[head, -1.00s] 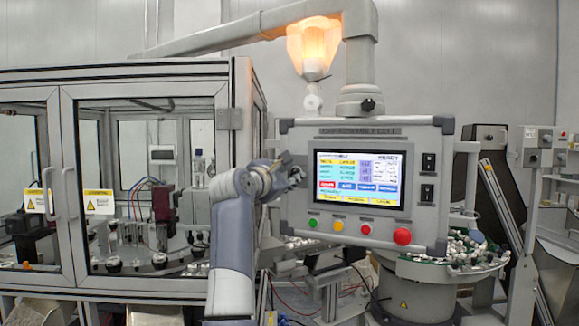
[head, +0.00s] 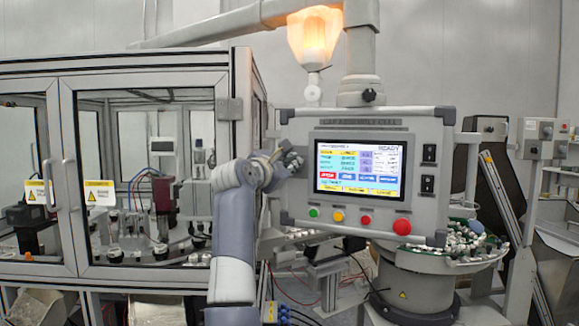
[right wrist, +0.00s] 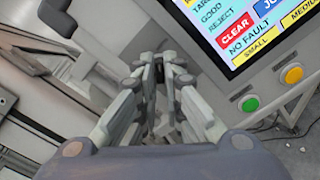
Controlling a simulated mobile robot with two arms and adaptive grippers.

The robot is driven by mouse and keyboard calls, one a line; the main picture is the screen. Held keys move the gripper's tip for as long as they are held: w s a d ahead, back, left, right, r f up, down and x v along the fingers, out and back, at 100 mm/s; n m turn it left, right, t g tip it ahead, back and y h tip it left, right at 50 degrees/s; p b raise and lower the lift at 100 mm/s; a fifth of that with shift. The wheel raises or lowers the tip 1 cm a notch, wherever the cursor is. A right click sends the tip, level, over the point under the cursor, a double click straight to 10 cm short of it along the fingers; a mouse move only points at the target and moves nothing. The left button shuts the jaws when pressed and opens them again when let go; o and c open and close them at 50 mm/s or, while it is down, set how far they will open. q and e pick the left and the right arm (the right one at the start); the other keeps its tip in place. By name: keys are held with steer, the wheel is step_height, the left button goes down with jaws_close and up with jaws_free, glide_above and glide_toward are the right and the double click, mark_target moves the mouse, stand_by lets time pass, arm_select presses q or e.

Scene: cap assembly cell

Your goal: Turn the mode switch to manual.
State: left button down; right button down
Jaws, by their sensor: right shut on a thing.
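The control panel (head: 296,202) hangs from a grey arm, with a lit screen (head: 358,168) that reads READY. My right gripper (head: 289,158) is at the panel's left edge, beside the screen. In the right wrist view the right gripper's fingers (right wrist: 161,68) are closed in on a small dark part (right wrist: 157,75) at that edge, which I take for the mode switch. The fingers hide most of it, so its setting cannot be read. My left gripper is not in view.
Below the screen are a green button (head: 314,212), a yellow button (head: 338,216) and red buttons (head: 402,227). Two black switches (head: 429,153) sit on the panel's right. A glazed machine enclosure (head: 238,120) stands close on the left. A parts bowl (head: 440,266) is below right.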

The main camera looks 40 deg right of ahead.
steer(key=shift+r+n+b, duration=0.15)
steer(key=shift+n+b, duration=1.3)
steer(key=shift+n, duration=2.85)
steer(key=shift+r+n+b, duration=0.1)
steer(key=shift+n+b, duration=1.35)
steer(key=shift+n, duration=2.85)
steer(key=c, duration=1.7)
jaws_free()
steer(key=shift+w+f, duration=0.1)
steer(key=v, duration=1.2)
